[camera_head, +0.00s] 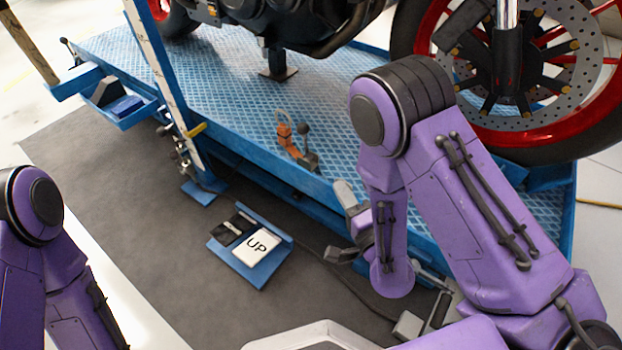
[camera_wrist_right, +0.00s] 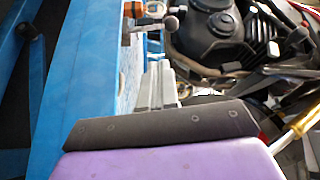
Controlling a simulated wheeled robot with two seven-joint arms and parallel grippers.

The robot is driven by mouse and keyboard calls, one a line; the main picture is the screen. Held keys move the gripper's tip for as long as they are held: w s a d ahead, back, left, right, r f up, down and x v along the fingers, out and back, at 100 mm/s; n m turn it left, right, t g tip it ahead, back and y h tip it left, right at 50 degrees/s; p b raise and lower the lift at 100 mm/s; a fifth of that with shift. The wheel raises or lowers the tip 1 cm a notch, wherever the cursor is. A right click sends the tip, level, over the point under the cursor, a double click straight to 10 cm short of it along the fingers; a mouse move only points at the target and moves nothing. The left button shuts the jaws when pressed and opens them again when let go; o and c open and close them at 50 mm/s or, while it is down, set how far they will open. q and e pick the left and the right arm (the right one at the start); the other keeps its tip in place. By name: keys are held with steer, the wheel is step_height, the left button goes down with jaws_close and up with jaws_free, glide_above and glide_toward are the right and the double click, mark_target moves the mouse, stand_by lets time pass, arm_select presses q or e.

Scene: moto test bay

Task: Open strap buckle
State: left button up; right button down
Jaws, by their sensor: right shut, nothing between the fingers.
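The strap buckle appears to be the small orange piece (camera_head: 285,132) with a loop on top, near the front edge of the blue lift platform. Beside it stands a dark lever with a ball knob (camera_head: 303,130). In the right wrist view, the orange piece (camera_wrist_right: 132,9) and the knob (camera_wrist_right: 170,23) are at the top, partly cut off. My right gripper (camera_head: 343,190) is shut and empty, below and right of the orange piece and apart from it. Its pale fingers also show in the right wrist view (camera_wrist_right: 158,75). My left gripper is out of view.
The motorcycle's red-rimmed wheel (camera_head: 500,125) stands at the upper right on the blue platform (camera_head: 220,70). A blue post (camera_head: 165,75) rises at the left. A blue "UP" pedal (camera_head: 262,250) lies on the dark mat (camera_head: 90,165). The platform around the orange piece is clear.

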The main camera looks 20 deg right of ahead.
steer(key=f+m+t+b, duration=0.2)
steer(key=m, duration=0.1)
steer(key=p, duration=0.2)
glide_toward(306, 134)
steer(key=b+x, duration=0.1)
steer(key=x, duration=0.5)
steer(key=shift+w+r, duration=0.15)
steer(key=shift+w, duration=0.25)
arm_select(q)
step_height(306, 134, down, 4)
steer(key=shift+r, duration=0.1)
